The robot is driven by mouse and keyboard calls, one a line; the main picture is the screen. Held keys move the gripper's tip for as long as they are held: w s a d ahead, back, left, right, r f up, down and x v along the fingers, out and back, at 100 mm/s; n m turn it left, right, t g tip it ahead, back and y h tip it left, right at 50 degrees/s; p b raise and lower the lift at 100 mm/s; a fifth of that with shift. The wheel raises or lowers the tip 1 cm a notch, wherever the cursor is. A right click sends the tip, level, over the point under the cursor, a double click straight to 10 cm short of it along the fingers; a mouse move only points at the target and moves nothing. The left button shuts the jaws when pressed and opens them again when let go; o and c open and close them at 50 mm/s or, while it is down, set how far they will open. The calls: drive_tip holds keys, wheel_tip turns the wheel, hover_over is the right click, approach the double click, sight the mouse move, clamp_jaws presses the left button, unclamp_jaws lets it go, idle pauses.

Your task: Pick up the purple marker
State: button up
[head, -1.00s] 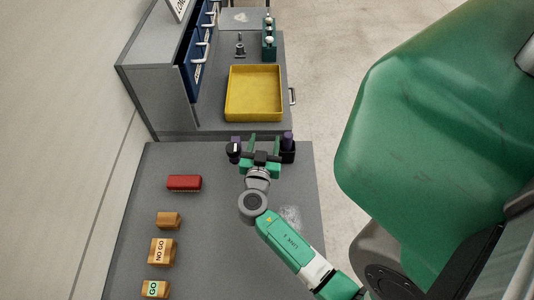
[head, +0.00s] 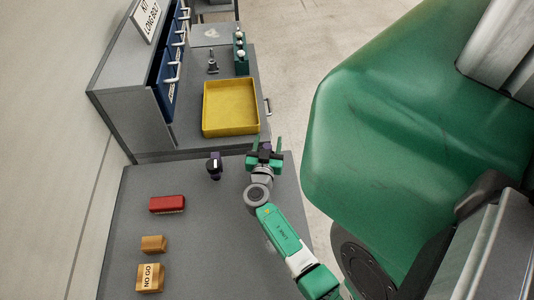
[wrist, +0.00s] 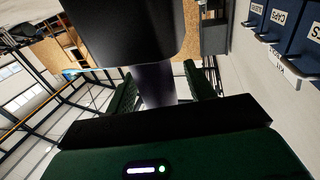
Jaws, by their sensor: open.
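The purple marker (head: 266,147) shows between the fingers of my gripper (head: 268,146), near the far right edge of the grey table. In the wrist view a purple cylinder (wrist: 154,84) stands between the two green fingers of my gripper (wrist: 161,88), with a gap on each side. A large black block (wrist: 130,28) meets its end. The gripper is open around the marker. In the head view the gripper hides much of the marker and its base.
A small dark purple and black object (head: 214,167) with a white patch stands left of my gripper. A red block (head: 167,204) and wooden blocks (head: 153,244) lie on the left. A yellow tray (head: 230,107) sits beyond. The table's middle is clear.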

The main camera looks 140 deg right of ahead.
drive_tip(key=c, duration=1.1)
